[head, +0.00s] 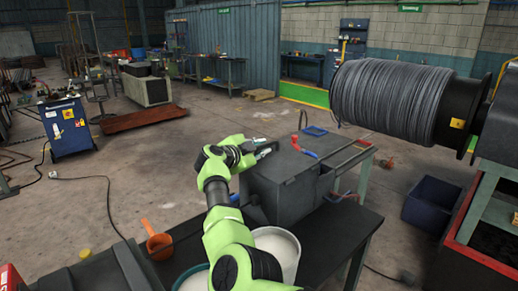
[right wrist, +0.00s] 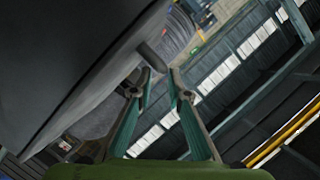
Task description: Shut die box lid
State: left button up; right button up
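The die box (head: 285,190) is a dark grey box on the dark bench in the head view, just right of my right arm. I cannot tell for sure how far its lid stands open. My right gripper (head: 266,151) is at the box's far left upper edge, partly hidden by its own wrist. In the right wrist view the fingers of my right gripper (right wrist: 164,78) are apart, with nothing between them. A large dark grey surface (right wrist: 60,70), apparently the box, fills the left side. A short grey peg (right wrist: 152,57) sticks out from it just beyond the fingertips. My left gripper is out of view.
A white bucket (head: 282,248) and an orange scoop (head: 158,243) stand near the box. A red-handled tool (head: 304,149) lies by the box's top. A large cable drum (head: 395,100) is at the right, with a blue crate (head: 433,202) below it.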

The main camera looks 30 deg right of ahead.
jog(key=shift+v, duration=0.85)
